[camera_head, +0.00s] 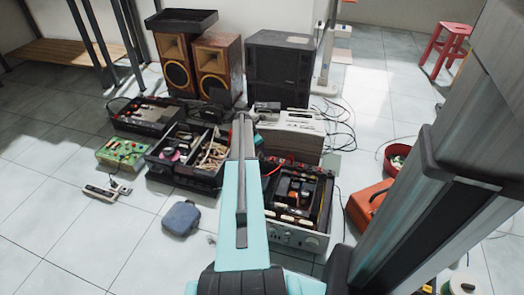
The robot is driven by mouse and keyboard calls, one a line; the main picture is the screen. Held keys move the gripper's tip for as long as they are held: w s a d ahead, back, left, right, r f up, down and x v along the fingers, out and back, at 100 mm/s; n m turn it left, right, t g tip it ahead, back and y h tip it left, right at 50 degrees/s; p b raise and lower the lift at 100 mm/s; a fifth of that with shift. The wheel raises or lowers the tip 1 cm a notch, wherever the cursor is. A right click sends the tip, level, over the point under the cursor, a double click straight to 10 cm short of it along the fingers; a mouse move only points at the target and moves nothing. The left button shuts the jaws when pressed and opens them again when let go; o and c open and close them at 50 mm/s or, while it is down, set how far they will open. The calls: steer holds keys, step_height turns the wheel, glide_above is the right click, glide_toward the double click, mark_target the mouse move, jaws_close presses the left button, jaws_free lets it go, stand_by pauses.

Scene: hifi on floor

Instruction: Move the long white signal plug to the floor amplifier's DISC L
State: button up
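My arm reaches away from me up the middle of the picture. My gripper (244,117) is small at its far end, in front of the dark speaker, and its fingers are too small to tell open from shut. A silver-fronted unit with knobs (292,237), which looks like an amplifier, sits on the floor right of my arm with its top open and parts inside. A pale boxy unit (300,122) stands behind it, partly hidden by my arm. I cannot make out the long white signal plug or any DISC L label. A red cable shows near the silver unit.
Wooden speakers (215,68) and a dark speaker (279,68) stand behind. Open black cases (183,180), a green board (122,153) and a blue-grey pouch (181,217) lie left. Loose black cables (340,125) and an orange case (368,203) are right. The front-left floor is clear.

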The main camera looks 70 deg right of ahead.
steer(key=p+v, duration=0.4)
steer(key=v, duration=0.9)
steer(key=shift+r, duration=0.15)
steer(key=shift+r+p, duration=2.2)
steer(key=shift+r, duration=0.25)
